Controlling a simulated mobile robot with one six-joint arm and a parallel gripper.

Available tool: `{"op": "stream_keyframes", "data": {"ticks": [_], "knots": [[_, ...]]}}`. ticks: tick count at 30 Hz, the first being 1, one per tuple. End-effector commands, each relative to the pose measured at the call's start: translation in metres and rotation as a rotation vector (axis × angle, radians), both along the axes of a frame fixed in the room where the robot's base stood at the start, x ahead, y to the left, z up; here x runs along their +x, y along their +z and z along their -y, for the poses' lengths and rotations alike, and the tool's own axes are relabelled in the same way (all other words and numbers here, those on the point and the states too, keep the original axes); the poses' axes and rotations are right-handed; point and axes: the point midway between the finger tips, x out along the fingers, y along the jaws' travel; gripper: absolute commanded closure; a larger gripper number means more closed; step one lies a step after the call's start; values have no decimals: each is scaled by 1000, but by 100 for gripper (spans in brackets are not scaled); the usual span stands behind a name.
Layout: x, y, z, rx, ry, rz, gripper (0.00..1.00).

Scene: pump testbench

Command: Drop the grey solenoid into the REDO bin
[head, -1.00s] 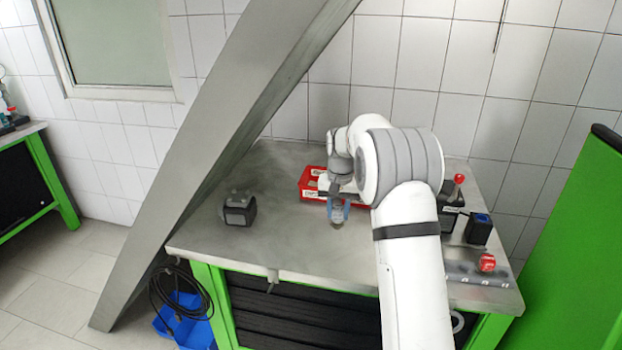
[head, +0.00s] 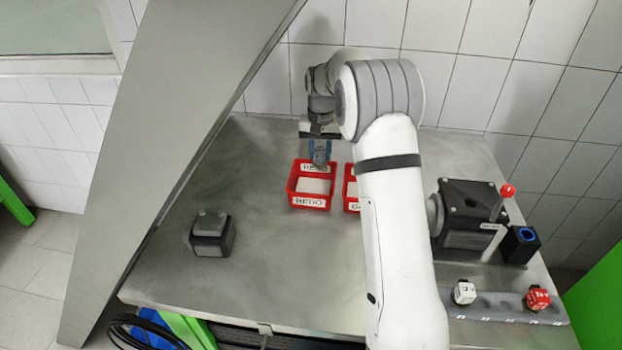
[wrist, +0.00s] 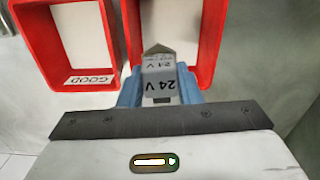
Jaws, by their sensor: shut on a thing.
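My gripper (head: 320,152) has blue fingers and is at the back edge of the red REDO bin (head: 309,201) in the head view. In the wrist view the fingers (wrist: 158,85) are shut on the grey solenoid (wrist: 160,82), a grey block marked "24 V". The solenoid is in front of the REDO bin (wrist: 208,50) in the wrist view and covers part of its opening. I cannot tell how high above the bin it is. In the head view the solenoid is mostly hidden by the fingers.
The red GOOD bin (head: 352,205) is right beside the REDO bin, partly behind my arm. A dark block with a grey top (head: 211,234) stands at the left. A black pump unit (head: 468,215) and a holder rail (head: 500,306) with two cubes are at the right.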

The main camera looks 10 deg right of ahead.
Motion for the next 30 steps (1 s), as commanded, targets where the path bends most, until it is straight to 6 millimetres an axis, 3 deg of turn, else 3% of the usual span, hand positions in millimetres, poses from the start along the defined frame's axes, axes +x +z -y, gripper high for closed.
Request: {"op": "stream_keyframes", "data": {"ticks": [16,27,28,30], "knots": [[0,-53,-1,0,1,1,98],[0,-59,1,0,-1,1,98],[0,-59,1,0,-1,1,68],[0,-59,1,0,-1,1,62]]}}
